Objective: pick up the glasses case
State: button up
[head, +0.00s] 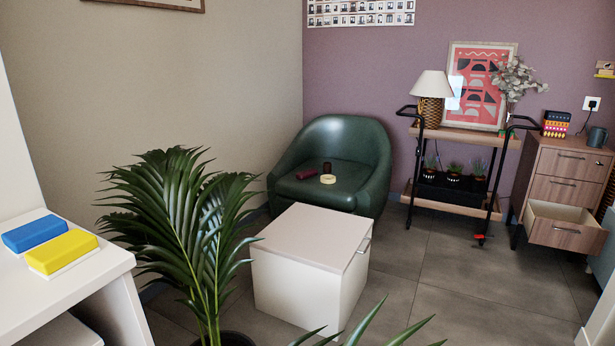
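A small dark red, elongated object (306,173) lies on the seat of the green armchair (346,135). It looks like the glasses case, but it is too small in the picture to be certain. Beside it on the seat are a small dark brown cylinder (326,167) and a pale yellow ring (327,180). My gripper is not in view.
A white cabinet (310,238) stands in front of the armchair. A leafy plant (185,225) fills the near left. A white table (60,285) holds blue and yellow blocks. A trolley (465,135) and a drawer unit with one open drawer (565,232) stand right. Floor between is clear.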

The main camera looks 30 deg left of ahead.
aim_at(310, 172)
jog(key=i, duration=2.05)
jog(key=i+u, duration=0.15)
jog(key=i, duration=0.35)
jog(key=i+u, duration=0.15)
jog(key=i, duration=0.3)
jog(key=i+l+u, duration=0.2)
jog(key=i, duration=0.3)
jog(key=i+l+u, duration=0.15)
jog(key=i, duration=0.3)
jog(key=i+u, duration=0.75)
jog(key=u, duration=0.25)
jog(key=i+l+u, duration=0.2)
jog(key=i+u, duration=0.3)
jog(key=i+l+u, duration=0.2)
jog(key=l+u, duration=0.25)
jog(key=j, duration=0.15)
